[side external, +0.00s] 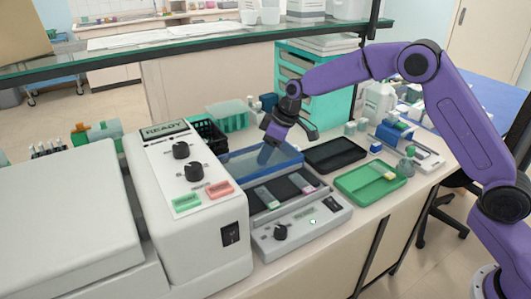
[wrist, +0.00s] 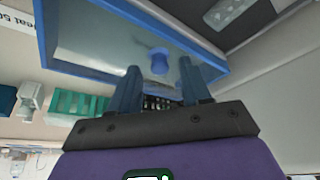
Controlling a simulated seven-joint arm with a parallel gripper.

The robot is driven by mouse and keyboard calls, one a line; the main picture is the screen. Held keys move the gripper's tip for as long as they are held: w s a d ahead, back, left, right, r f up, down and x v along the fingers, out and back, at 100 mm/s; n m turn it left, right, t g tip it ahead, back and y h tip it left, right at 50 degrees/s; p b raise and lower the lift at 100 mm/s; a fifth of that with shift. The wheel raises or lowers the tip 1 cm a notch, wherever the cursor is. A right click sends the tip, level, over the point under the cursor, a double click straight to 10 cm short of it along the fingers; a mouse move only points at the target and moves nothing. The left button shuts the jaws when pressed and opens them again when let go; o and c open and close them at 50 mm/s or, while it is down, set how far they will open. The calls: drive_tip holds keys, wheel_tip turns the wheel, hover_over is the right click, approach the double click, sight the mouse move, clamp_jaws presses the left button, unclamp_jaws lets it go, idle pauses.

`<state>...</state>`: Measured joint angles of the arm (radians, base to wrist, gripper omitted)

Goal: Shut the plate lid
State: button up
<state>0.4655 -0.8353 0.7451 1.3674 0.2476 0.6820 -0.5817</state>
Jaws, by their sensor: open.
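The plate lid (side external: 240,163) is a clear panel in a blue frame, standing raised and tilted at the back of the plate device (side external: 318,222). The dark plate (side external: 293,184) below it is uncovered and holds several slides. In the wrist view the lid (wrist: 90,38) fills the upper middle, with a round blue knob (wrist: 160,61) on it. My gripper (side external: 270,146) is at the lid in the side view. In the wrist view my gripper (wrist: 159,68) is open, with the knob showing between its fingertips. I cannot tell whether the fingers touch it.
A white machine marked READY (side external: 190,190) stands close on the left. A black tray (side external: 335,154) and a green tray (side external: 371,183) lie to the right. A teal rack (side external: 228,117) and a black basket (side external: 207,136) are behind. A shelf (side external: 200,47) runs above the bench.

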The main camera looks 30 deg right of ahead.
drive_tip(key=shift+w+a+f, duration=0.15)
drive_tip(key=shift+f, duration=0.3)
clamp_jaws()
drive_tip(key=shift+s, duration=6.65)
drive_tip(key=shift+c, duration=0.5)
unclamp_jaws()
drive_tip(key=shift+s, duration=0.1)
drive_tip(key=shift+o, duration=0.5)
